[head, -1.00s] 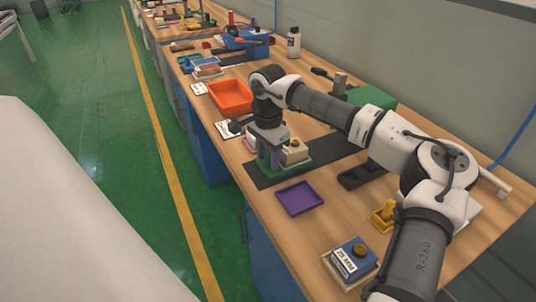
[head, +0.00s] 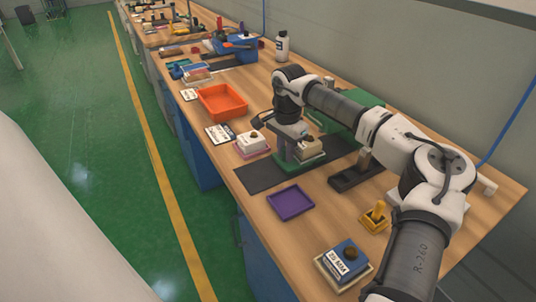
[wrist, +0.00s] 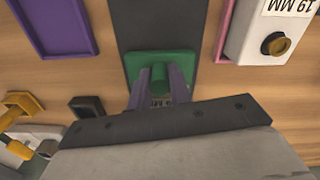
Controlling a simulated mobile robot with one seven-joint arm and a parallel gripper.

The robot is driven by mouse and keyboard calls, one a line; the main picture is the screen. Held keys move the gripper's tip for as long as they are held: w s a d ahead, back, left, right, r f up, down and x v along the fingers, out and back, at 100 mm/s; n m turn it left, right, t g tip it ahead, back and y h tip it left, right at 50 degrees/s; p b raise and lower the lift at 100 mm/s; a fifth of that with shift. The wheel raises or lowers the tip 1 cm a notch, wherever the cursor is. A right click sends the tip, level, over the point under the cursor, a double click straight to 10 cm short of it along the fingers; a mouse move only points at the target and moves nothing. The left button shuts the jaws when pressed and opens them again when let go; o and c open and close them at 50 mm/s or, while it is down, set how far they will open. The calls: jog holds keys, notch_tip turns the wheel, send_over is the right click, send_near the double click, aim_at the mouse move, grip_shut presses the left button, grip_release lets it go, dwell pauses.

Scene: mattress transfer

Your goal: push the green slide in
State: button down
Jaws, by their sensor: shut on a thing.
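The green slide (head: 284,163) is on a dark strip on the bench, and a beige block (head: 309,148) rides at its right side. My gripper (head: 288,150) reaches down over the slide. In the wrist view, the slide (wrist: 140,60) shows as a green plate with an upright green post. My gripper's two purple-grey fingers (wrist: 161,88) stand on either side of the post, shut on it. Most of the beige block is hidden behind my gripper in the wrist view.
A white block marked 19 MM (head: 251,140) sits on a pink base just left of the strip. A purple tray (head: 290,202) lies in front, an orange tray (head: 222,102) further back. A black holder (head: 355,172) and a yellow piece (head: 375,216) are at right. The dark strip (head: 262,175) is bare at its near end.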

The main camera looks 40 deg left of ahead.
jog(key=shift+w+d, duration=0.2)
jog(key=shift+w, duration=0.3)
jog(key=c, duration=1.3)
grip_release()
notch_tip(320, 180, up, 14)
jog(key=shift+b, duration=0.45)
